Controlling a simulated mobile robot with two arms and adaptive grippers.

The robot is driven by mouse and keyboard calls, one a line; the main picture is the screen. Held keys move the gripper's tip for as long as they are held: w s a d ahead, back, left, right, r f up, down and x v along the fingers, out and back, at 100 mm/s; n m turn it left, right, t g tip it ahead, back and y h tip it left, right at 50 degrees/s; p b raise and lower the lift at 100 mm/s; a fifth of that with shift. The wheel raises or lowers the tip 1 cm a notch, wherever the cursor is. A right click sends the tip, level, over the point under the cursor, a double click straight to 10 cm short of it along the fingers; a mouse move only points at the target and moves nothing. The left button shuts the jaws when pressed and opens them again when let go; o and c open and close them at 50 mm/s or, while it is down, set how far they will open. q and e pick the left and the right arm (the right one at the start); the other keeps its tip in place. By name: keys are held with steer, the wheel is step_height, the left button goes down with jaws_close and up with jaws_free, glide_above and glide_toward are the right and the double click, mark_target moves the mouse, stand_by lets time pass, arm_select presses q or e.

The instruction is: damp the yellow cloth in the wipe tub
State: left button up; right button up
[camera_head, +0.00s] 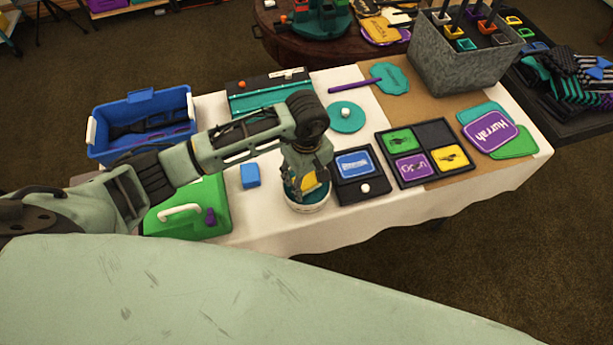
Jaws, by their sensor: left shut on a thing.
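My left gripper (306,192) points down at the wipe tub (312,208), a round white tub near the front edge of the table. It is shut on the yellow cloth (310,183), of which a small part shows between the fingers. The cloth and fingertips are at the tub's mouth. The gripper hides most of the opening, so I cannot tell how deep the cloth is. My right gripper is not in view.
A black tray with a blue card (355,164) stands just right of the tub. Left are a small blue block (250,175) and a green case (215,213). A blue crate (118,108) is farther left. A teal disc (345,120) lies behind.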

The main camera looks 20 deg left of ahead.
mark_target(306, 179)
arm_select(q)
steer(key=shift+s+f, duration=0.1)
steer(key=shift+r+p, duration=0.55)
steer(key=shift+r, duration=0.25)
steer(key=shift+r+p, duration=1.4)
steer(key=shift+r, duration=1.4)
